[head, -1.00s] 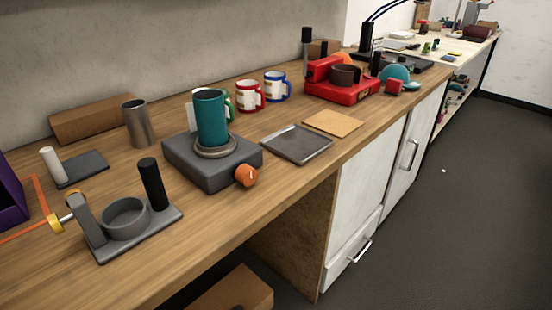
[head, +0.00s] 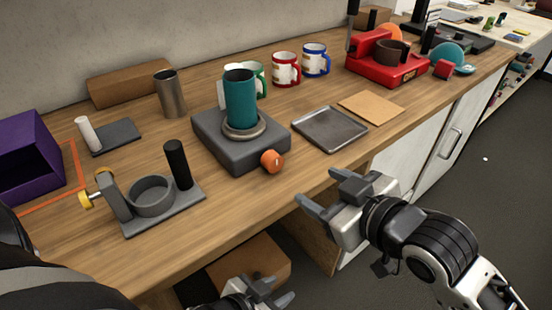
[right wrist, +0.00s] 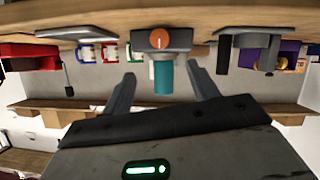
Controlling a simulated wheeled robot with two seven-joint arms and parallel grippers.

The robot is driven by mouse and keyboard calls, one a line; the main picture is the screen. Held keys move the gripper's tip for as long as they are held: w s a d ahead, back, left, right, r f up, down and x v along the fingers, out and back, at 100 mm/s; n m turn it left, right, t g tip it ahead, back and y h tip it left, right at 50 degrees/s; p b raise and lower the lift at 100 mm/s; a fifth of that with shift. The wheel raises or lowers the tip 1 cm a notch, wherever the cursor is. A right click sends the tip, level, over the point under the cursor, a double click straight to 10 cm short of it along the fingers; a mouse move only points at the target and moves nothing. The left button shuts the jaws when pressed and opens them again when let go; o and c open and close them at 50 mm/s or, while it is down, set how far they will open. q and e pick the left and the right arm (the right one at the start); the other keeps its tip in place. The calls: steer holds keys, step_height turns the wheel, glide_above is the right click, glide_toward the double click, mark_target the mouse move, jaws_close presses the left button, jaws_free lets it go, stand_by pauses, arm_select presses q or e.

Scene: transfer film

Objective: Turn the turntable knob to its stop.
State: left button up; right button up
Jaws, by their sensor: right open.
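The turntable (head: 228,153) is a grey block on the wooden bench with a round plate (head: 244,131) on top. A teal mug (head: 241,100) stands upright on the plate. The orange knob (head: 272,161) is on the block's front side; in the upside-down right wrist view the knob (right wrist: 159,38) shows a pale pointer line. My right gripper (head: 318,187) is open and empty, in front of the bench edge and right of the knob, apart from it. My left gripper (head: 278,291) is low in front of the bench, its fingers apart and empty, partly cut off by the frame.
A grey tray (head: 330,131) and a tan board (head: 371,108) lie right of the turntable. A grey holder with a black post (head: 178,166) stands left. Mugs (head: 286,70) and a metal cup (head: 171,94) are behind. A cardboard box (head: 248,262) is below the bench.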

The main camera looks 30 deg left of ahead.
mark_target(276, 163)
steer(key=x, duration=1.5)
steer(key=shift+w+a+f, duration=0.15)
steer(key=shift+a, duration=0.15)
steer(key=c, duration=1)
